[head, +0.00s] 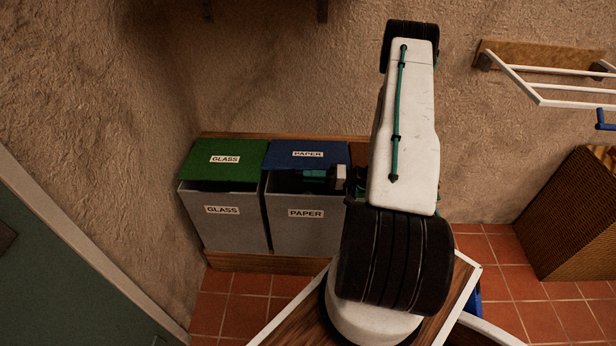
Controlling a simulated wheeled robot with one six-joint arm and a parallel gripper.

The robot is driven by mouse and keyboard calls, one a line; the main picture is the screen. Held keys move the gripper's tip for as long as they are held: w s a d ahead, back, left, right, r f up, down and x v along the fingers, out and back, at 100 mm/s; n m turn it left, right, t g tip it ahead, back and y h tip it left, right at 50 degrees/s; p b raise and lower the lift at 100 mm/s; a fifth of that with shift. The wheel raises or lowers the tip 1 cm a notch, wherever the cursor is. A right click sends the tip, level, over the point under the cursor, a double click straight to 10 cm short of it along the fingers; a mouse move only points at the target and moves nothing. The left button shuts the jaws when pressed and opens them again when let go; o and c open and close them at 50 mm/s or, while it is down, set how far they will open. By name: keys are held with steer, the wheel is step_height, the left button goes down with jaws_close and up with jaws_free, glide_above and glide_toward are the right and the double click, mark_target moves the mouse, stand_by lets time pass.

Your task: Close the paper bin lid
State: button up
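The paper bin (308,232) is a grey box with a white PAPER label, standing against the back wall. Its blue lid (307,156) also bears a PAPER label. A dark band shows between the lid's front edge and the bin's front, partly behind my gripper. My gripper (308,181) is in front of the lid, pointing left along this band. Its fingers are small and dark here, so their opening cannot be made out. I cannot tell whether it touches the lid. My arm hides the right edge of the bin.
A glass bin (223,222) with a green lid (226,160) stands directly left of the paper bin. Both stand on a low wooden base (262,264). A white wall rack (560,88) and a woven basket (575,215) are at right. A green panel (60,285) is at left.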

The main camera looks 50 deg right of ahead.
steer(key=v, duration=0.6)
steer(key=shift+s+d, duration=0.1)
steer(key=shift+d, duration=0.05)
